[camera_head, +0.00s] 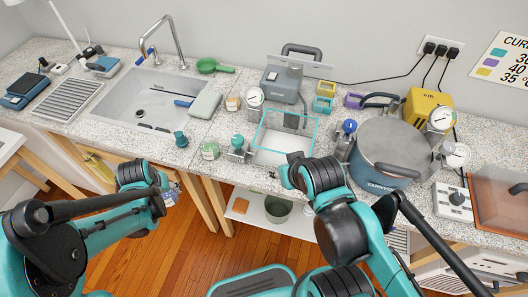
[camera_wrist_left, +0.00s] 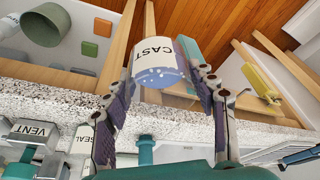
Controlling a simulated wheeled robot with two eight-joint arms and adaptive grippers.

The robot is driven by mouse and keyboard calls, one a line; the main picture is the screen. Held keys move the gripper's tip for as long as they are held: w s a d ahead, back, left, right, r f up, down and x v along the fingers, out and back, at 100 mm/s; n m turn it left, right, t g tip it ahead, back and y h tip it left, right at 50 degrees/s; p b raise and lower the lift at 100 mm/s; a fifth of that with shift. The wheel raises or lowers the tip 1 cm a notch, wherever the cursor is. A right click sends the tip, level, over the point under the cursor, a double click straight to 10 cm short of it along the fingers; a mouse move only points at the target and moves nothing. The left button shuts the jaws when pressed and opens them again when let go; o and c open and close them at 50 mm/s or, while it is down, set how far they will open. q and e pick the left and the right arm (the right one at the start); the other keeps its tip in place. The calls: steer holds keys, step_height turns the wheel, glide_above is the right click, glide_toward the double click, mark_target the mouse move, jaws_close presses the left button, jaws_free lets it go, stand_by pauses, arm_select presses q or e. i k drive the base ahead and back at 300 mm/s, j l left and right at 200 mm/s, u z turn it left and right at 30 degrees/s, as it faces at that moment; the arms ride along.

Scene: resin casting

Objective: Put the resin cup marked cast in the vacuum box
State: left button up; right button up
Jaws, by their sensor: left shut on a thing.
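A white resin cup with black CAST lettering (camera_wrist_left: 155,52) shows in the left wrist view. It holds something blue with pale specks. My left gripper (camera_wrist_left: 160,80) is shut on it, with one finger on each side. In the head view my left gripper (camera_head: 168,188) is in front of the counter edge, left of the vacuum box, and mostly hidden by its wrist. The vacuum box (camera_head: 287,117), with a teal-edged clear frame, stands on the counter. I cannot tell whether its top is open. My right wrist (camera_head: 296,163) is in front of the box; its fingers do not show clearly.
A large grey pot (camera_head: 390,150) with gauges stands right of the box. The sink (camera_head: 150,97) is further left. A VENT block (camera_wrist_left: 30,132) shows in the left wrist view. A shelf lies below the counter.

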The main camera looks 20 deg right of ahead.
mark_target(285, 151)
steer(key=k+l+z, duration=0.8)
steer(key=l+z, duration=0.2)
steer(key=j, duration=0.1)
